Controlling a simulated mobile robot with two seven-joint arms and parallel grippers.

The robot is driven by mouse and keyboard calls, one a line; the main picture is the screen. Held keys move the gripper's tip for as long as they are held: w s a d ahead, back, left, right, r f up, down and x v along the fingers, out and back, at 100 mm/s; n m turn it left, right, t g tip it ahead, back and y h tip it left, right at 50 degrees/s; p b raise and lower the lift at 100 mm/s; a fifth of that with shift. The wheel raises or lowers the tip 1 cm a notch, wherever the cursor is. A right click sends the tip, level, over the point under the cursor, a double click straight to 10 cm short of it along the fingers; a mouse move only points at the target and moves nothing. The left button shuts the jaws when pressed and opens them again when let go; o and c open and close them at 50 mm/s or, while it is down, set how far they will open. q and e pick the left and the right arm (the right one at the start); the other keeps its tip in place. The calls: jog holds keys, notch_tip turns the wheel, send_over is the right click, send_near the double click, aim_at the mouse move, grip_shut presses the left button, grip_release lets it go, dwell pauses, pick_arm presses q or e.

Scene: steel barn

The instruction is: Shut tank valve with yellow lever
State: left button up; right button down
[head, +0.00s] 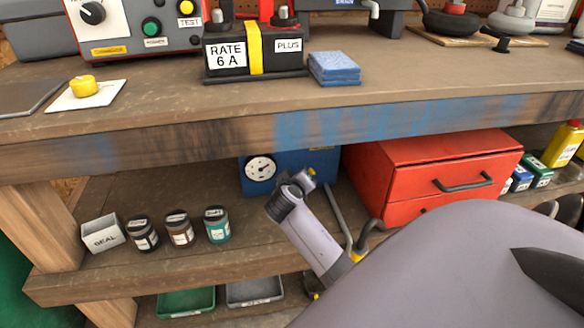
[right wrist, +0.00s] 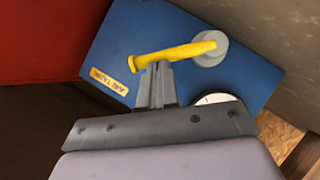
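The blue tank (head: 258,187) with a round white gauge (head: 261,169) stands on the lower shelf, partly hidden behind my right arm. In the right wrist view, the tank's blue face (right wrist: 150,30) carries a yellow lever (right wrist: 175,54) on a round grey pivot (right wrist: 209,48). The lever points left from the pivot in that picture, tilted slightly down. My right gripper (right wrist: 157,68) has its fingers close together, with the tips at the lever's lower edge near its free half. I cannot tell if they touch it. My left gripper is not in view.
A red drawer box (head: 440,170) stands right of the tank. Small jars (head: 178,229) and a white bin (head: 101,234) stand at the shelf's left. The bench top (head: 180,100) runs above, its thick front edge over the shelf. Shelf space between jars and tank is clear.

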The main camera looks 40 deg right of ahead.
jog(key=y+p, duration=0.1)
jog(key=s+d+m+p, duration=0.1)
jog(key=shift+d+f+m+t+y+p, duration=0.2)
jog(key=shift+m+t+y+p, duration=0.1)
jog(key=shift+t+y+p, duration=0.1)
jog(key=f+m+y+p, duration=0.1)
jog(key=d+f+m+y+p, duration=0.1)
jog(key=shift+s+d+t+p, duration=0.2)
jog(key=shift+s+t+p, duration=0.15)
jog(key=shift+t, duration=0.05)
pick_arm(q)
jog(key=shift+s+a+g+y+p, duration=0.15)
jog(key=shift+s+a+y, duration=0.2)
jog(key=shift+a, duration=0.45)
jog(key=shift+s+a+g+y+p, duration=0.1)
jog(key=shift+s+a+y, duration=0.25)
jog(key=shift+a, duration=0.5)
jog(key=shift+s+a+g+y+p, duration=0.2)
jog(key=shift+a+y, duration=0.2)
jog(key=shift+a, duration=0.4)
pick_arm(e)
jog(key=shift+d+f, duration=0.15)
jog(key=shift+f, duration=0.4)
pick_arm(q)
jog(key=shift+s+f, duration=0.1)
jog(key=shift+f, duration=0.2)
pick_arm(e)
jog(key=shift+s+f, duration=0.1)
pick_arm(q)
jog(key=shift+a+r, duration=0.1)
